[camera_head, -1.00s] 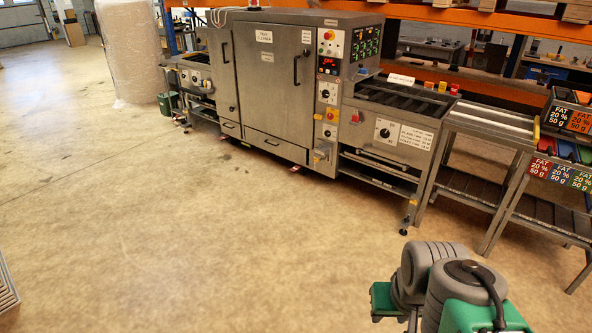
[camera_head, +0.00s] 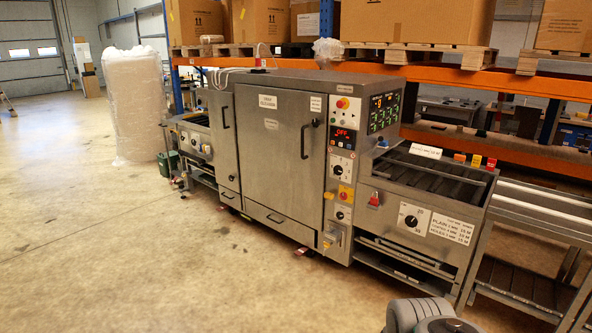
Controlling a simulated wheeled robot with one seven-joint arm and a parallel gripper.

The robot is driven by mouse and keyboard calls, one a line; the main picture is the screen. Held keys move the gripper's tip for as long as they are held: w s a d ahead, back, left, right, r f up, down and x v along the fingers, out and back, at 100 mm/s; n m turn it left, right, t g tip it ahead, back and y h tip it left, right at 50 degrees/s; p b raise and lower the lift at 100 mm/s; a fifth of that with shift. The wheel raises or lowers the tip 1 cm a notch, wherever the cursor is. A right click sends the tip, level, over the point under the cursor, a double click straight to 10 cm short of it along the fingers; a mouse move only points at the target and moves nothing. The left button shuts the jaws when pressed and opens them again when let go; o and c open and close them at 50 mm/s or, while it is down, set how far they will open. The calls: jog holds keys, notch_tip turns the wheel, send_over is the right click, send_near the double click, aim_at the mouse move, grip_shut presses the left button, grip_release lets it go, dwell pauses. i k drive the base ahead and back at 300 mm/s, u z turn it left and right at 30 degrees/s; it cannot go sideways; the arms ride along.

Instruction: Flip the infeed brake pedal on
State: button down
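The tray cleaner (camera_head: 277,155) is a grey metal machine standing across the middle of the view. Small red parts show low at its base, near the floor: one under the front right (camera_head: 303,252), one under the front left (camera_head: 222,209), and one by the left end section (camera_head: 181,187). They look like pedals, but they are too small to tell which is the infeed brake pedal or whether any is on. My gripper is not in view. Only a grey rounded part of my own arm shows at the bottom right edge, well apart from the machine.
The roller conveyor section (camera_head: 430,178) extends right from the machine, beside a metal roller stand (camera_head: 535,222). Orange shelving (camera_head: 470,140) with boxes stands behind. The floor (camera_head: 110,240) in front is clear.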

aim_at(302, 250)
jog(key=u, duration=0.4)
jog(key=i, duration=3.15)
jog(key=u, duration=0.4)
jog(key=i, duration=1.3)
jog(key=u, duration=0.1)
